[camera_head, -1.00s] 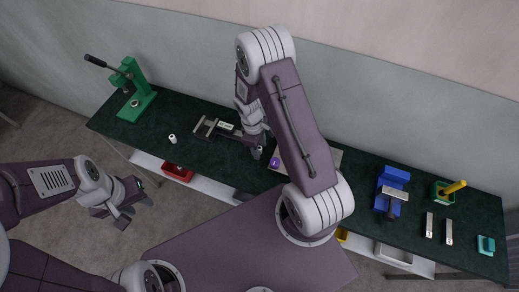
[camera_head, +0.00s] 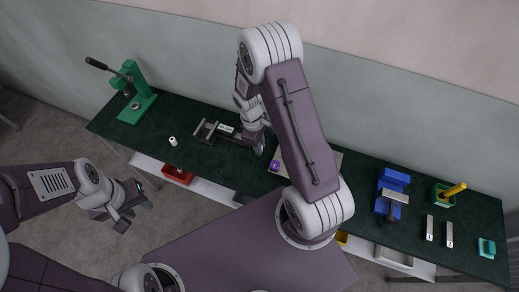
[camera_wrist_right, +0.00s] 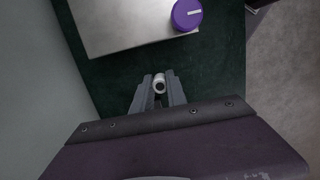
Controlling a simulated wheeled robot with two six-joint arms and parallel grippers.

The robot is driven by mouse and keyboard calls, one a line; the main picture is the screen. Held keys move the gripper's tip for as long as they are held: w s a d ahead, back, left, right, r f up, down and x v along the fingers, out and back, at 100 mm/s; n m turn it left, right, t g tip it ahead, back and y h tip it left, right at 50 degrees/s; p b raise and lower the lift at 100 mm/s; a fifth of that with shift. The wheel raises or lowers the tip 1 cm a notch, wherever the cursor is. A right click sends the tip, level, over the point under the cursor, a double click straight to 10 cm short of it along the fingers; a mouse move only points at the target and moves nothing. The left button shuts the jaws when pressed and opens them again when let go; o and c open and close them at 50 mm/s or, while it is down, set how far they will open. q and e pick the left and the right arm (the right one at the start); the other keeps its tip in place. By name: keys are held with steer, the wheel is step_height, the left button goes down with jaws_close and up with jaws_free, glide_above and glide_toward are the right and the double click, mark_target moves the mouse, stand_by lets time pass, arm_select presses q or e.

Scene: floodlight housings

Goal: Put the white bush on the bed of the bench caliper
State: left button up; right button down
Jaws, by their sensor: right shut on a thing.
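My right gripper (camera_wrist_right: 158,92) is shut on a pale, whitish bush (camera_wrist_right: 159,84), a short ring with a dark hole, in the right wrist view. In the head view this gripper (camera_head: 260,147) is low over the bench at the right end of the bench caliper (camera_head: 226,128); the bush in it is hidden there. The caliper has grey jaws at its left and a small display. A second small white bush (camera_head: 172,141) stands on the bench left of the caliper. My left gripper (camera_head: 134,208) is open and empty, in front of the bench.
A green press (camera_head: 143,106) stands at the left end. A grey plate (camera_wrist_right: 125,22) with a purple knob (camera_wrist_right: 187,14) lies beside the right gripper. A blue fixture (camera_head: 391,190), a green holder (camera_head: 442,195) and metal bars stand at the right. A red bin (camera_head: 178,175) is below.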

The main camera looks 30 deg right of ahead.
steer(key=s+a+r, duration=0.2)
steer(key=s+r, duration=0.5)
steer(key=s, duration=0.4)
steer(key=shift+s+r, duration=0.3)
steer(key=shift+r, duration=0.05)
